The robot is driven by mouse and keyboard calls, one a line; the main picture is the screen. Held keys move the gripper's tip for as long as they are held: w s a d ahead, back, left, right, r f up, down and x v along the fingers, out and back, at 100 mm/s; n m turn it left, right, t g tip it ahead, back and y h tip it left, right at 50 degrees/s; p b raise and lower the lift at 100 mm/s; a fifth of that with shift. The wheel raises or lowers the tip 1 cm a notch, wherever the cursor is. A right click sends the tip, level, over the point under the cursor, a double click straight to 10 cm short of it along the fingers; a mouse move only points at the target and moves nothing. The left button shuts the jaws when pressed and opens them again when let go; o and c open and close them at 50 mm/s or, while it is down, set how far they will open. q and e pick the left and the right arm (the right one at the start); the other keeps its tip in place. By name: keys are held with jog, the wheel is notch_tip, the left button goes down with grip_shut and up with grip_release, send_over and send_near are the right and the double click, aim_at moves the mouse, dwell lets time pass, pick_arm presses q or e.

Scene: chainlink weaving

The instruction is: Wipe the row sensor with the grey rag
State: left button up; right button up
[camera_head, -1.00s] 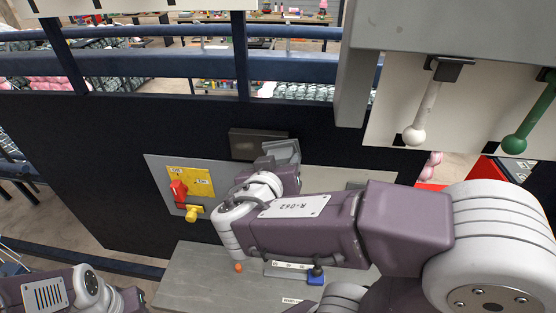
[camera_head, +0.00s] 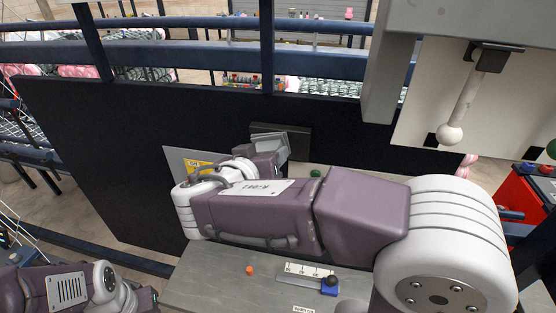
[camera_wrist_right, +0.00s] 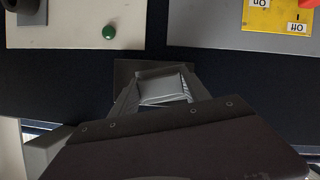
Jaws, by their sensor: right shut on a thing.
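A dark flat box (camera_head: 300,146), which I take to be the row sensor, is on the black panel in the head view. It also shows in the wrist view (camera_wrist_right: 122,70). My right gripper (camera_head: 272,141) is in front of its lower left part. In the wrist view my right gripper (camera_wrist_right: 156,86) is shut on the grey rag (camera_wrist_right: 160,90), a folded pad. The rag overlaps the sensor in the picture; I cannot tell whether they touch. Part of my left arm shows at the lower left; its fingertips are not in view.
A grey plate with a yellow switch label (camera_head: 199,164) is left of my right arm, partly hidden. A green button (camera_head: 315,173) is just beyond the arm. A grey counter (camera_head: 205,275) holds a slider with a blue knob (camera_head: 330,286). A white-knobbed lever (camera_head: 450,133) hangs at upper right.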

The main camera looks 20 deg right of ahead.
jog(key=shift+w+a+f+b, duration=0.1)
jog(key=shift+w+a+b, duration=0.3)
jog(key=shift+a, duration=0.25)
jog(key=shift+w+a, duration=0.75)
jog(key=shift+a, duration=0.3)
jog(key=shift+d, duration=0.1)
jog(key=s+a+b, duration=0.3)
jog(key=s, duration=0.2)
jog(key=shift+a, duration=0.15)
jog(key=shift+s, duration=0.1)
